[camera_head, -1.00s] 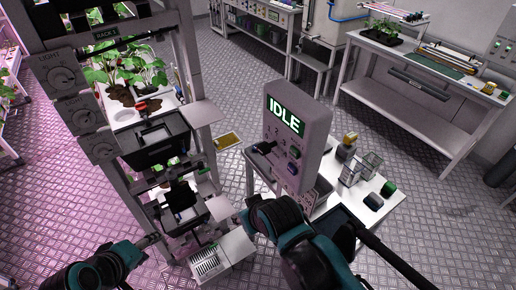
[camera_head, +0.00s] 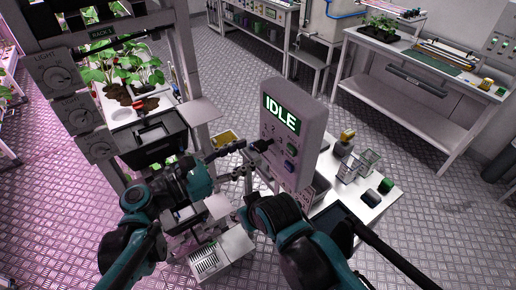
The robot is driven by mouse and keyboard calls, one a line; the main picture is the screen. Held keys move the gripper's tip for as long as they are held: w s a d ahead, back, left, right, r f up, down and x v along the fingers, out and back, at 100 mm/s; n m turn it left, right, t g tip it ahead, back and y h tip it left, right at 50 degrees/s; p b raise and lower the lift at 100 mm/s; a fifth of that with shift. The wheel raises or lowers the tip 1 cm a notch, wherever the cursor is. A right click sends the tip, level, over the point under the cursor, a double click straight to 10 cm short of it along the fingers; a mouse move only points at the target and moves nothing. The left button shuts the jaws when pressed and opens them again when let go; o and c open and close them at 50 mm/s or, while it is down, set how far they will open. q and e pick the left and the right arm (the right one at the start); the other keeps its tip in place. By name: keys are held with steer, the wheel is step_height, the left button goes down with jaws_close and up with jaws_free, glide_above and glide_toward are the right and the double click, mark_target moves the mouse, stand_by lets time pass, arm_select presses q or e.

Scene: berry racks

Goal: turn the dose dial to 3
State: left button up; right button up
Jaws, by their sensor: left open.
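The dose dial (camera_head: 262,146) is a dark knob on the left of the grey box (camera_head: 303,118), whose green screen reads IDLE. Small numerals sit above the dial; its pointer setting is too small to read. My left gripper (camera_head: 240,166) is open, just left of and slightly below the dial, its fingers toward the box. I cannot tell for sure whether a fingertip touches the box. My right arm (camera_head: 285,225) is folded in front of the box's lower part; its fingers cannot be made out clearly.
The box stands on a white table (camera_head: 393,191) with a yellow-topped bottle (camera_head: 345,143), clear containers (camera_head: 369,162) and a green-capped jar (camera_head: 387,185). A plant rack (camera_head: 200,110) with light dials stands close on the left. Open floor lies to the right.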

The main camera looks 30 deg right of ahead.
mark_target(257, 149)
arm_select(q)
steer(key=shift+w+d+b, duration=0.2)
steer(key=shift+d+b, duration=0.1)
steer(key=shift+d, duration=1.85)
jaws_close()
